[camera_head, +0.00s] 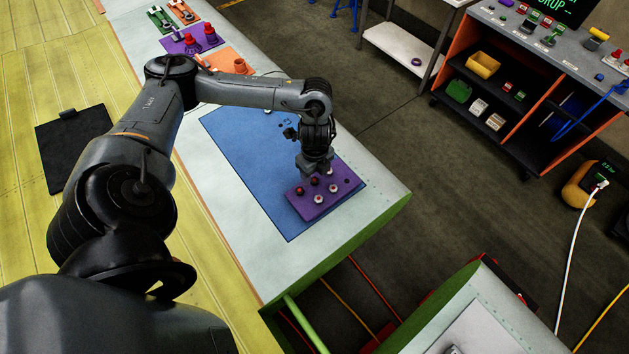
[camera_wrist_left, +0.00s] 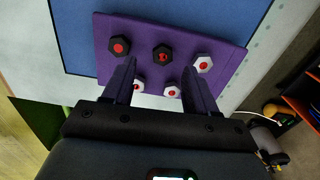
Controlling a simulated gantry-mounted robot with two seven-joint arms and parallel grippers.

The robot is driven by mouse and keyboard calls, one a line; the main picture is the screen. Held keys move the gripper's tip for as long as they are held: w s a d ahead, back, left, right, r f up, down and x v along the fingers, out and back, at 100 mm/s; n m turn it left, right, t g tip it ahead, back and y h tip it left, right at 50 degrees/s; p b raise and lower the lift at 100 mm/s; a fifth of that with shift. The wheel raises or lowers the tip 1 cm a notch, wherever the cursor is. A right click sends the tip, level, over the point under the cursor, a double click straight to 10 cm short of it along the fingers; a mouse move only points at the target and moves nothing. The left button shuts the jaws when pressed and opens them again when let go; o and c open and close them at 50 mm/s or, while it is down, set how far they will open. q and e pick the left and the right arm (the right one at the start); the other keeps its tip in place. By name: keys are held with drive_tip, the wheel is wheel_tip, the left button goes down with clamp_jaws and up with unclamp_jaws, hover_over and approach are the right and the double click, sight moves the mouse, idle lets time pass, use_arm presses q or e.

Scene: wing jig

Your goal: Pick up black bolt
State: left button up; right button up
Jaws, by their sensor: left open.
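A purple block (camera_head: 345,178) sits on the blue mat and holds black and white hex-headed bolts with red centres. In the left wrist view, one black bolt (camera_wrist_left: 119,47) is at the left of the block and another black bolt (camera_wrist_left: 162,57) is near the middle, between my fingertips in the picture. A white bolt (camera_wrist_left: 203,65) is to its right, and two more white ones are nearer my palm. My left gripper (camera_wrist_left: 160,70) is open and empty, pointing down over the block; it also shows in the head view (camera_head: 315,170). My right gripper is in neither view.
The blue mat (camera_head: 245,150) lies on a pale bench (camera_head: 375,205) whose edge is just beyond the block. Purple and orange holders with parts stand at the far end. A black pad (camera_head: 75,150) lies on the yellow surface to the left.

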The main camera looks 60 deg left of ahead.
sight(314, 180)
use_arm(q)
drive_tip(key=f, duration=0.3)
drive_tip(key=shift+w+a+p, duration=0.1)
drive_tip(key=shift+a+p, duration=0.2)
drive_tip(key=shift+f, duration=0.35)
clamp_jaws()
drive_tip(key=shift+r, duration=0.1)
